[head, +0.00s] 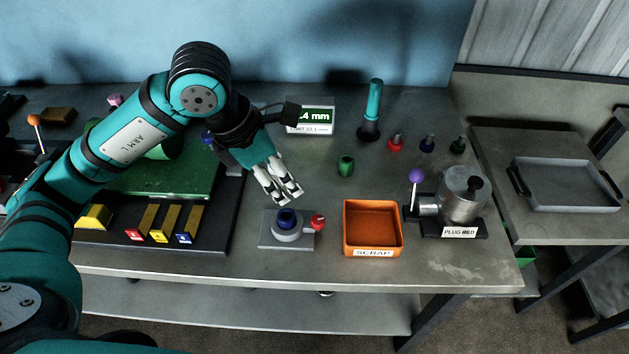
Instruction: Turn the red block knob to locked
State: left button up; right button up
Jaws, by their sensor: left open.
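A red knob (318,222) sticks out from the right side of a small grey block (270,243) near the front of the bench. A dark blue round piece (287,218) sits in the grey ring on top of this block. My left gripper (284,198) hangs just above and behind the block, fingers pointing down. It is open, and nothing shows between its fingers. It looks apart from the red knob, which is to its lower right. I cannot read any lock marking on the block. My right gripper is not in view.
An orange scrap bin (372,204) stands right of the block. Further right is a metal cylinder (464,193) with a purple-balled lever (416,177) and a "PLUG RED" label. A green piece (346,165) and a display (314,120) stand behind. A green machine bed (150,190) is left.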

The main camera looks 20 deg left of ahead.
pick_arm(q)
jog(key=p, duration=0.3)
send_near(316, 220)
jog(key=shift+n, duration=0.4)
jog(key=x, duration=0.8)
jog(key=shift+w+d+f, duration=0.1)
jog(key=shift+f, duration=0.35)
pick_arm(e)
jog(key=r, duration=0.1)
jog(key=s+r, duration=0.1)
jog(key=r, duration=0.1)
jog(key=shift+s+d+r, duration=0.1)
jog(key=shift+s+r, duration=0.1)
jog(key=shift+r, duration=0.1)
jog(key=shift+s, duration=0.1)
pick_arm(q)
grip_shut()
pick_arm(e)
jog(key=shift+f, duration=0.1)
